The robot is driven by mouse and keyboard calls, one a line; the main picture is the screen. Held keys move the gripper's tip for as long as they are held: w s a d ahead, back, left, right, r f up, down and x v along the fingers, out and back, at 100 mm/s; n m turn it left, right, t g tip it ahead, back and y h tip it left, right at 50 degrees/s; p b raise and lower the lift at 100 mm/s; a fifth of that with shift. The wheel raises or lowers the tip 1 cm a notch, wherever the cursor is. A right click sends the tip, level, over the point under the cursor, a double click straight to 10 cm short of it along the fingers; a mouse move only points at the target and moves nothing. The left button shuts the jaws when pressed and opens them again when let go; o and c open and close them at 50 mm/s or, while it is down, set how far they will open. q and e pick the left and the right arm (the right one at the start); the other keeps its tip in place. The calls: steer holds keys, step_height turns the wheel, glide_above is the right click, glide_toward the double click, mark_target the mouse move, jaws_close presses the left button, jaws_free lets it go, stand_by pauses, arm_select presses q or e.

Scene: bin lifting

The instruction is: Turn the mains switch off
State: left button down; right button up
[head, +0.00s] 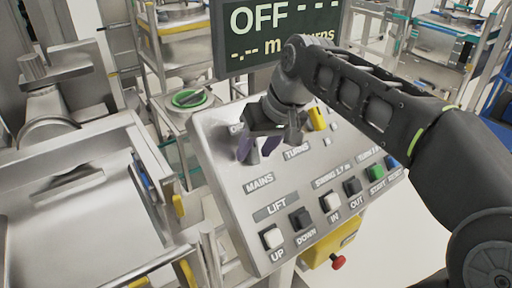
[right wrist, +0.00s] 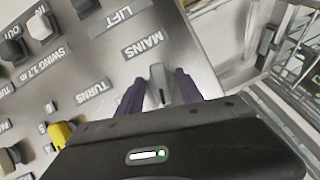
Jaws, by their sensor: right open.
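The mains switch (right wrist: 158,82) is a grey lever knob beside the MAINS label on the slanted control panel (head: 216,150). In the right wrist view it stands between the two purple fingers of my right gripper (right wrist: 158,92). The fingers are apart, with a gap on each side of the switch. In the head view my right gripper (head: 258,150) is over the panel's upper left, and the switch is largely hidden by the fingers. The display (head: 280,30) above reads OFF. My left gripper is not in view.
The panel carries a yellow knob (head: 317,118) and several push buttons, including a white UP button (head: 271,238) and a green START button (head: 376,172). A red emergency button (head: 338,262) sits on a yellow box below. A steel bin structure (head: 70,200) stands at left.

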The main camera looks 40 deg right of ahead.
jaws_close()
stand_by(0.3)
steer(key=shift+a+f+n+h+b, duration=0.1)
steer(key=shift+n+h+b, duration=0.2)
steer(key=shift+n, duration=0.4)
steer(key=shift+n+h, duration=0.4)
steer(key=shift+n, duration=0.2)
jaws_free()
